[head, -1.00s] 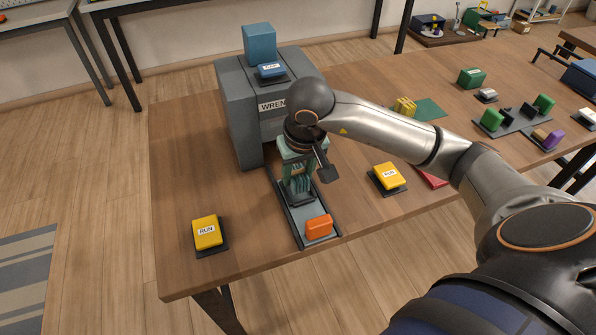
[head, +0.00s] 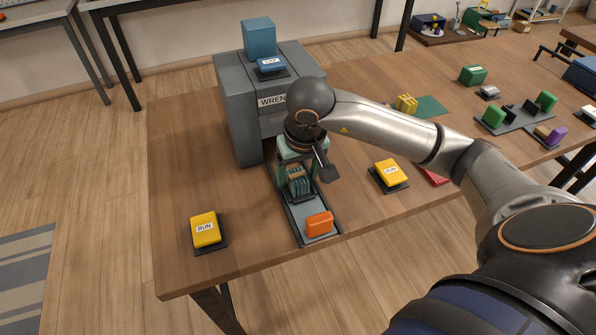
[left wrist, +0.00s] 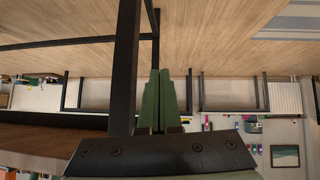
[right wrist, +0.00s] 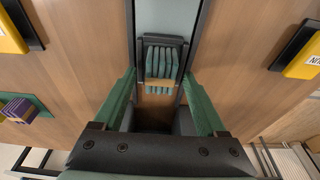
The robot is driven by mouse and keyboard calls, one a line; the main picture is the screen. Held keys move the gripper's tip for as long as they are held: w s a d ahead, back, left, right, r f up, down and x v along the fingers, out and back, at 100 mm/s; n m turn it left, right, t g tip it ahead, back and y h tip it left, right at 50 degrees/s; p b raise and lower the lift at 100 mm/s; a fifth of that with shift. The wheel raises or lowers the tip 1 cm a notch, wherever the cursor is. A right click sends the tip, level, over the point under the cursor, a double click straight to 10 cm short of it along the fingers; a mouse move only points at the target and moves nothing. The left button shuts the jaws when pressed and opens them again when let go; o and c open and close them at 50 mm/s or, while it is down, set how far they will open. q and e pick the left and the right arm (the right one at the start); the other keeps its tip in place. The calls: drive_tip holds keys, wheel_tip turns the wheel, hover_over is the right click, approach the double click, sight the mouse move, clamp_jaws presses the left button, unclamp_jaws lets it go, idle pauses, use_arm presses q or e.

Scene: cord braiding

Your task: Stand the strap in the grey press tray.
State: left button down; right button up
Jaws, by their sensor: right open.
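The strap (head: 299,184), several teal strands crossed by a tan band, stands in a small dark grey tray (head: 302,200) on the rail track in front of the grey press. In the right wrist view the strap (right wrist: 160,64) sits within the tray's dark frame (right wrist: 146,40). My right gripper (head: 298,176) is above and around it, its green fingers (right wrist: 160,100) spread wide on either side with gaps to the strap. My left gripper (left wrist: 159,100) has its green fingers together with nothing seen between them; it is outside the head view.
The grey press (head: 240,110) carries a blue button (head: 271,65). An orange block (head: 319,223) sits at the track's front end. Yellow RUN buttons (head: 205,230) and (head: 391,173) flank the track. Green, white and purple items stand at the right; the table's left front is mostly clear.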

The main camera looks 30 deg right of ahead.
sight(297, 174)
drive_tip(key=shift+r+p, duration=0.65)
drive_tip(key=v, duration=0.3)
drive_tip(key=shift+w+r, duration=0.1)
drive_tip(key=shift+r, duration=0.05)
use_arm(q)
drive_tip(key=shift+s+a+r+p, duration=0.25)
drive_tip(key=shift+a+r+p, duration=0.1)
drive_tip(key=shift+a+p, duration=0.1)
drive_tip(key=shift+s+a+r+p, duration=0.2)
drive_tip(key=shift+a+r+p, duration=0.1)
drive_tip(key=shift+a, duration=0.15)
use_arm(e)
drive_tip(key=v, duration=0.8)
drive_tip(key=shift+r, duration=0.35)
use_arm(q)
drive_tip(key=shift+f, duration=0.1)
drive_tip(key=shift+s, duration=0.15)
